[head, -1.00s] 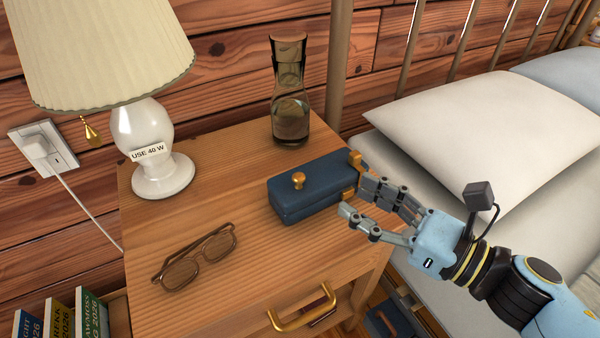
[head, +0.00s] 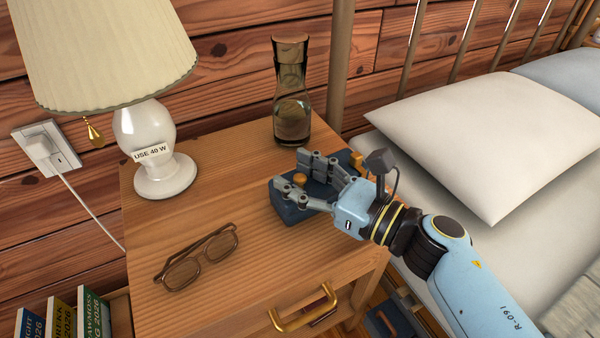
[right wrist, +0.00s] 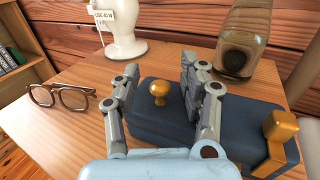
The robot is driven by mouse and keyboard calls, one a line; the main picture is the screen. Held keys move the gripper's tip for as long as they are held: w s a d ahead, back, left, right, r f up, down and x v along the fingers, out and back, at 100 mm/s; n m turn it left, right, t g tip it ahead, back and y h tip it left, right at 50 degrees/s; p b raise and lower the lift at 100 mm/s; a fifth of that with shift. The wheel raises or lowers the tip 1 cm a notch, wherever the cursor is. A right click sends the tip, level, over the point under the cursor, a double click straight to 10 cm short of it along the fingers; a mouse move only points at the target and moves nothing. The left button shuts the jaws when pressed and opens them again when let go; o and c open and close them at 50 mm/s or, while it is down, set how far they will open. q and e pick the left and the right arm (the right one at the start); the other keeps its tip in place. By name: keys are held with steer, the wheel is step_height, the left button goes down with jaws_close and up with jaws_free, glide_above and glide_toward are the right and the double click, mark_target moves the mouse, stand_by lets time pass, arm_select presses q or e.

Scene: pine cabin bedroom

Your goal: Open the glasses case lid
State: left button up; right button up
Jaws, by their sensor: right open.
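The dark blue glasses case (head: 288,210) lies shut on the wooden nightstand (head: 215,205). A small brass knob (head: 299,180) stands on its lid, and it also shows in the right wrist view (right wrist: 160,91). Brass fittings (right wrist: 280,128) sit at the case's right end. My right gripper (head: 293,178) is open over the lid, its fingers on either side of the knob. A gap shows between the fingers and the knob in the right wrist view. The gripper hides part of the case in the head view. My left gripper is not in view.
A white lamp (head: 165,175) and folded brown glasses (head: 197,258) are to the left. The bed with a white pillow (head: 480,150) is at the right.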

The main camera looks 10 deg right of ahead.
jaws_close()
stand_by(0.6)
